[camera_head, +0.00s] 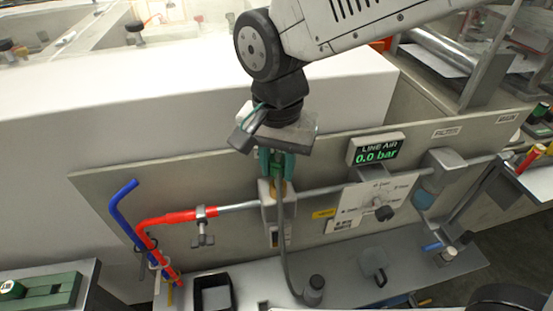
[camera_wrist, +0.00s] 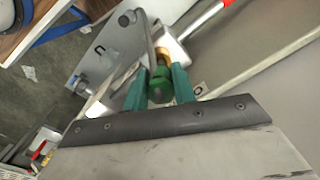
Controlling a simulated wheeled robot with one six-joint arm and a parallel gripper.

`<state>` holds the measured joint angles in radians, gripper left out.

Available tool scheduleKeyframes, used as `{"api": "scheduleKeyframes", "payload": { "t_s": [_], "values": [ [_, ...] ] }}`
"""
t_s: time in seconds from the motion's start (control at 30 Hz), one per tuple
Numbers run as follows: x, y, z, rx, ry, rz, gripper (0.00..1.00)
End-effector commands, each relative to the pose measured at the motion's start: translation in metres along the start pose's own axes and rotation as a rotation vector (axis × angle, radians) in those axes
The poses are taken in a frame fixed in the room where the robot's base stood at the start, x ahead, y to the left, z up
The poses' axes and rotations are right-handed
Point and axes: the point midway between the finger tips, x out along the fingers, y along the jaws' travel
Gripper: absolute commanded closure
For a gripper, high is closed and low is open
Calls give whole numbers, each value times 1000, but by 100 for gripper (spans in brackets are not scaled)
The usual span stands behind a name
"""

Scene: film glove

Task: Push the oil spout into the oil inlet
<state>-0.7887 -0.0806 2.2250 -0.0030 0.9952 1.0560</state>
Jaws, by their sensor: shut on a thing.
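My gripper (camera_head: 277,170) points down over a pale block (camera_head: 266,209) on the air pipe, which appears to carry the oil inlet. Its green fingers are shut on the oil spout, which shows in the wrist view as a green body (camera_wrist: 160,82) with a brass part (camera_wrist: 163,55) beyond it. A grey hose (camera_head: 282,240) runs from the spout area down to a dark-capped bottle (camera_head: 313,289). The brass part is at or close above the block. The inlet opening is hidden, so I cannot tell how far the spout is in.
A display (camera_head: 377,148) reads "LINE AIR 0.0 bar". Red pipe (camera_head: 180,216) and blue pipe (camera_head: 121,208) stand left. A black open bin (camera_head: 213,293) sits on the bench.

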Motion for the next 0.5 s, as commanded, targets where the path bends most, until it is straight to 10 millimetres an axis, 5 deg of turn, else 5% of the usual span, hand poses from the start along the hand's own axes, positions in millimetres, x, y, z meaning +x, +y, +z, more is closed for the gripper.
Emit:
{"api": "scheduleKeyframes", "payload": {
  "t_s": [0.5],
  "values": [
    [13, 0, 0, 0, -1, 1, 96]
  ]
}}
